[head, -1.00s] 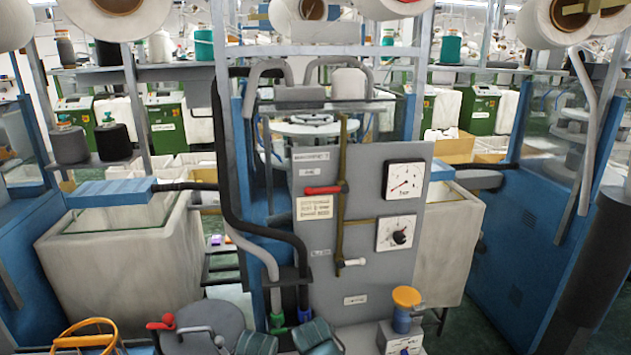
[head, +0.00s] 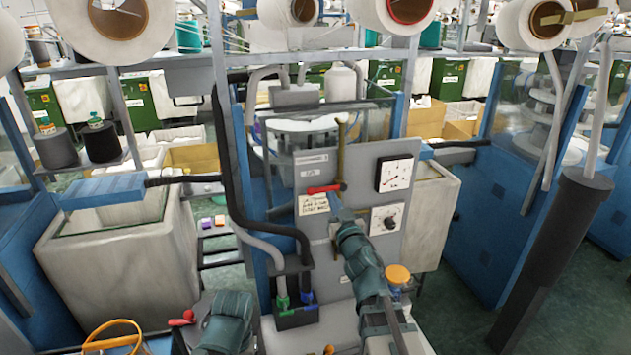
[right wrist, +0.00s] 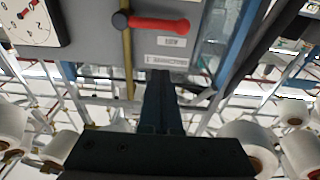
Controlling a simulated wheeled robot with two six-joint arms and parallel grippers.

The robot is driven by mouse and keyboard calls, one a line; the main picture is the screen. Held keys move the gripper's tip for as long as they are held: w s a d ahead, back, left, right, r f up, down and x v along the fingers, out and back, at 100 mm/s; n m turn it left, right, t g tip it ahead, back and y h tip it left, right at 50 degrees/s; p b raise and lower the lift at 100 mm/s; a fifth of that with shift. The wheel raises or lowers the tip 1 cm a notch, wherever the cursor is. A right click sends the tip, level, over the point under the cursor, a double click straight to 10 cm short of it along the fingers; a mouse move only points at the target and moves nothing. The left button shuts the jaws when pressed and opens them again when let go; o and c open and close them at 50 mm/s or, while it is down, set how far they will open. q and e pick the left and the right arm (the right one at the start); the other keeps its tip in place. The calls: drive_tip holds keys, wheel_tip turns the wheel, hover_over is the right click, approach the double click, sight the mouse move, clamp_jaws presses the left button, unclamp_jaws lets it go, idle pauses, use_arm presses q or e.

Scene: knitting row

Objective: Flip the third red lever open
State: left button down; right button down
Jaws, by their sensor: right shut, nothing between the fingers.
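A red lever (head: 326,188) lies sideways on the grey panel (head: 361,160), pivoting at a brass-coloured upright pipe (head: 341,150). It also shows in the right wrist view (right wrist: 158,24), where the panel's labels appear upside down. My right gripper (head: 334,204) is in front of the panel, just below the red lever's pivot end in the head view. In the right wrist view its closed fingers (right wrist: 160,78) point toward the lever, with nothing between them. I cannot tell whether they touch it. Another red handle (head: 182,318) shows low at the left.
Two dials, the upper dial (head: 396,173) and lower dial (head: 386,217), sit right of the pipe. A yellow-topped knob (head: 398,275) stands below. Black hoses (head: 236,190) run left of the panel.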

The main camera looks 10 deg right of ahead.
drive_tip(key=shift+a+r, duration=0.1)
drive_tip(key=shift+r, duration=0.25)
drive_tip(key=r+p, duration=0.1)
hover_over(322, 189)
drive_tip(key=s, duration=0.2)
drive_tip(key=shift+w+a, duration=0.25)
drive_tip(key=shift+w, duration=0.7)
drive_tip(key=f+b, duration=0.1)
drive_tip(key=s+f+b, duration=0.1)
drive_tip(key=f+b, duration=0.1)
drive_tip(key=shift+s+f+b, duration=0.25)
drive_tip(key=shift+f+b, duration=0.05)
drive_tip(key=shift+f, duration=0.05)
drive_tip(key=shift+n, duration=0.3)
